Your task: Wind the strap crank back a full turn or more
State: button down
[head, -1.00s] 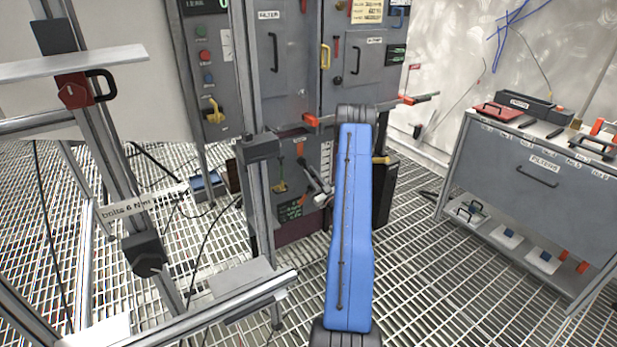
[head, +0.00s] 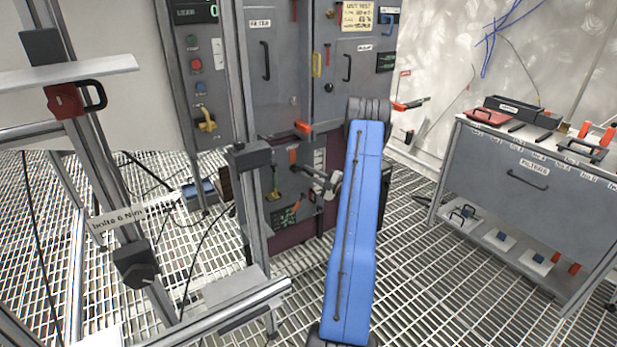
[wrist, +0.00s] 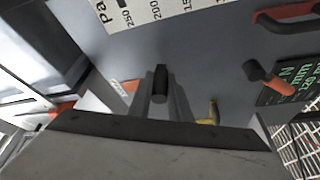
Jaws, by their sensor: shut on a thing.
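My gripper (head: 328,184) is at the lower front of the grey cabinet, beside my blue arm link. In the wrist view my gripper's two grey fingers (wrist: 161,98) are shut on a short black grip (wrist: 160,82), which appears to be the strap crank's handle. The rest of the crank is hidden behind the fingers and the wide dark edge of my wrist. In the head view the crank is too small and covered to make out, so its angle cannot be told.
A metal frame (head: 245,155) stands left of my arm. A drawer bench (head: 535,175) stands right, with open grating between.

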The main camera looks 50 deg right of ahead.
aim_at(308, 172)
jog(key=r+n, duration=0.1)
jog(key=n, duration=0.1)
jog(key=n+g, duration=0.1)
jog(key=shift+r+n, duration=0.4)
jog(key=n, duration=0.1)
jog(key=r+n+g, duration=0.1)
jog(key=shift+a+n, duration=0.15)
jog(key=shift+n, duration=0.15)
jog(key=shift+w+a+r+n+g, duration=0.2)
jog(key=shift+r+n+g, duration=0.45)
jog(key=shift+n, duration=0.45)
jog(key=shift+w+a+r+n+g+h, duration=0.25)
jog(key=shift+a+n+g+h, duration=0.3)
jog(key=shift+a+n+h, duration=0.85)
jog(key=shift+w+a+r+n+g+h, duration=0.1)
jog(key=shift+a+r+n+g+h, duration=0.35)
jog(key=shift+n, duration=1.6)
jog(key=shift+w+a+r+n+g+h, duration=0.2)
jog(key=shift+a+n+g+h, duration=0.45)
jog(key=shift+a+n+h, duration=0.8)
jog(key=shift+d+f+n, duration=0.1)
jog(key=shift+d+n, duration=0.3)
jog(key=shift+d, duration=0.1)
